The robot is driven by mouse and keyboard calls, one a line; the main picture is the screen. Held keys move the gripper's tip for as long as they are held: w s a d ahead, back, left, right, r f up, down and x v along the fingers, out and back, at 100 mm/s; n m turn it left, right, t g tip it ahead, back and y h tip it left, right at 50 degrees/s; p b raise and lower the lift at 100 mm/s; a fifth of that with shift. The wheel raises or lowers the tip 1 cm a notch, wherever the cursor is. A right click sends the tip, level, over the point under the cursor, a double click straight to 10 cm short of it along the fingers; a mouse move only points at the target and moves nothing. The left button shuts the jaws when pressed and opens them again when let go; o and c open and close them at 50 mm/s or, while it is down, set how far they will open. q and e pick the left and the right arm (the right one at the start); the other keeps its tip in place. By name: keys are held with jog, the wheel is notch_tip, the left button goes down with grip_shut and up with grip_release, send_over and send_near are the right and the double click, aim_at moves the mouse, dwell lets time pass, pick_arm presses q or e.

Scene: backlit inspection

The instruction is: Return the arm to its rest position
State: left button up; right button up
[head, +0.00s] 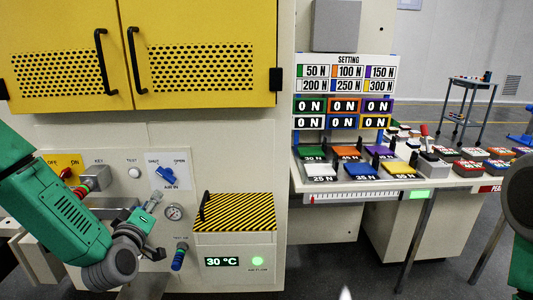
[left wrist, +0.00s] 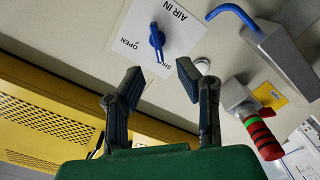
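My left arm (head: 60,205) is green and grey and reaches in from the left in the head view. My left gripper (head: 157,225) is in front of the panel's lower part, with its fingers spread apart. In the left wrist view the left gripper (left wrist: 161,74) is open, with nothing between its fingertips. The blue AIR IN knob (head: 166,174) is on the panel above it and apart from it. The knob also shows beyond the fingers in the left wrist view (left wrist: 157,40). Part of my right arm (head: 522,200) shows at the right edge; its gripper is out of view.
Yellow cabinet doors (head: 200,40) are above. A table with colored weight blocks (head: 362,171) is at right.

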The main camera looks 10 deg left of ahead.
pick_arm(q)
jog(key=s+d+f+m+g+h, duration=0.2)
jog(key=s+d+f+m+g, duration=0.3)
jog(key=f, duration=0.4)
jog(key=s+d+f+m+g+h, duration=0.2)
jog(key=s+d+f+h, duration=0.1)
jog(key=s+d+f, duration=0.45)
jog(key=s+f+m+g, duration=0.2)
jog(key=s+f+g, duration=0.3)
jog(key=s, duration=0.7)
jog(key=s+f+m+g+y, duration=0.1)
jog(key=s+f+m+g, duration=0.2)
jog(key=s, duration=0.9)
jog(key=shift+s+a+f+g, duration=0.2)
jog(key=shift+s+f+g, duration=0.05)
jog(key=shift+f+g, duration=0.7)
jog(key=shift+w, duration=0.15)
